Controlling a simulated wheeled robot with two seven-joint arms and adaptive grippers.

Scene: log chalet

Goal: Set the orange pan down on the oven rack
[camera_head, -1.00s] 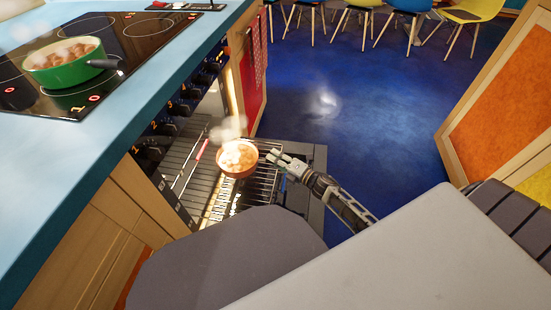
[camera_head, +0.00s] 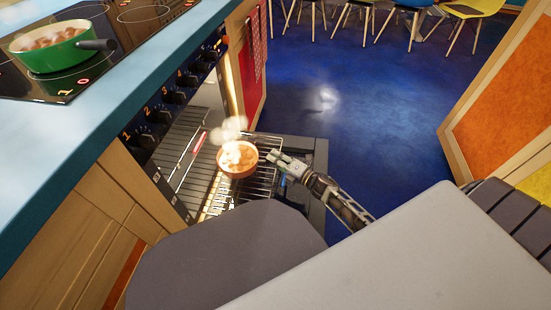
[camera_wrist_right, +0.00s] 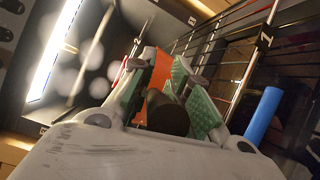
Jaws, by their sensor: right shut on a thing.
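The orange pan (camera_head: 238,174), full of steaming food, is over the pulled-out oven rack (camera_head: 262,186) in the head view. I cannot tell whether its base touches the wires. My right gripper (camera_head: 272,159) is at the pan's right side, shut on its handle. In the right wrist view, the dark handle (camera_wrist_right: 168,115) sits between the green finger pads, with part of the orange pan wall (camera_wrist_right: 158,68) beyond. The rack (camera_wrist_right: 240,45) also shows there. My left gripper is not in view.
The open oven door (camera_head: 318,160) lies under the rack. A green pot (camera_head: 62,53) stands on the cooktop at the upper left, its handle pointing right. Chairs (camera_head: 410,8) stand at the back, with clear blue floor (camera_head: 370,110) before them. A blue cylinder (camera_wrist_right: 263,117) shows in the right wrist view.

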